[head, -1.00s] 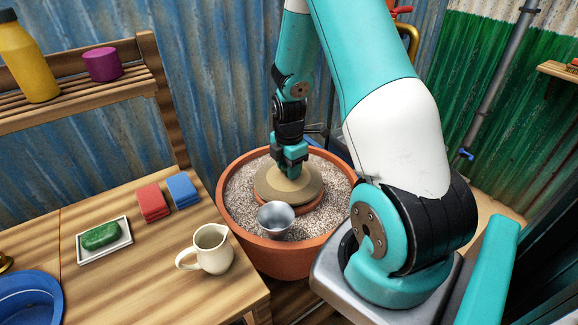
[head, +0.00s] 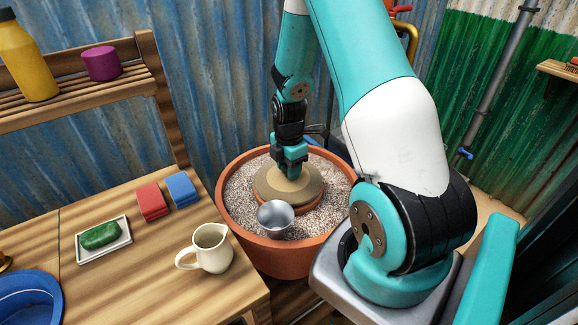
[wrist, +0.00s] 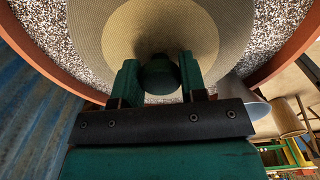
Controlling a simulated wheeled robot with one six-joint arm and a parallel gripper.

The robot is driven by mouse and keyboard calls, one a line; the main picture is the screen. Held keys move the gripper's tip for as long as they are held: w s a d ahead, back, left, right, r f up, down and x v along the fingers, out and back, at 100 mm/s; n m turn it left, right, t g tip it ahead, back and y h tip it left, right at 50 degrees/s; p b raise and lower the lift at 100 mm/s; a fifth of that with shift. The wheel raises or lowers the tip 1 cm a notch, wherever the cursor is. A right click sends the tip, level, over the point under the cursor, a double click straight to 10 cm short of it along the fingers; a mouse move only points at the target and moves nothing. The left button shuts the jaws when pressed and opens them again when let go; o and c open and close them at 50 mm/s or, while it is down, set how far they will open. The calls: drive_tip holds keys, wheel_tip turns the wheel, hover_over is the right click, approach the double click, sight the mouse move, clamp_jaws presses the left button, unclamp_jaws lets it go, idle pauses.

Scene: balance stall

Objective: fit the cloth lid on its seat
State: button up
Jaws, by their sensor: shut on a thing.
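The cloth lid (head: 271,187) is a round tan disc lying over a terracotta-coloured pot (head: 306,208) that stands in the gravel of the big planter. It also shows in the wrist view (wrist: 120,25), filling the top middle. My gripper (head: 290,172) is above the lid's middle, pointing down. In the wrist view my gripper (wrist: 159,78) has its two fingers on either side of a dark round knob (wrist: 160,75) on the lid, and is shut on it. The lid looks about level. Whether its rim is fully down all round cannot be told.
The gravel-filled planter (head: 229,219) surrounds the pot. A metal cup (head: 276,219) stands in front of the lid, close to it. A cream jug (head: 211,250), red and blue cloths (head: 183,190) and a soap dish (head: 104,244) are on the wooden table at left.

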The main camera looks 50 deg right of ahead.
drive_tip(key=shift+f, duration=0.1)
idle(0.3)
drive_tip(key=o, duration=1.5)
drive_tip(key=shift+o, duration=0.2)
drive_tip(key=shift+r+p, duration=1.75)
drive_tip(key=shift+r, duration=0.3)
drive_tip(key=shift+r+p, duration=2.55)
drive_tip(key=shift+r, duration=0.45)
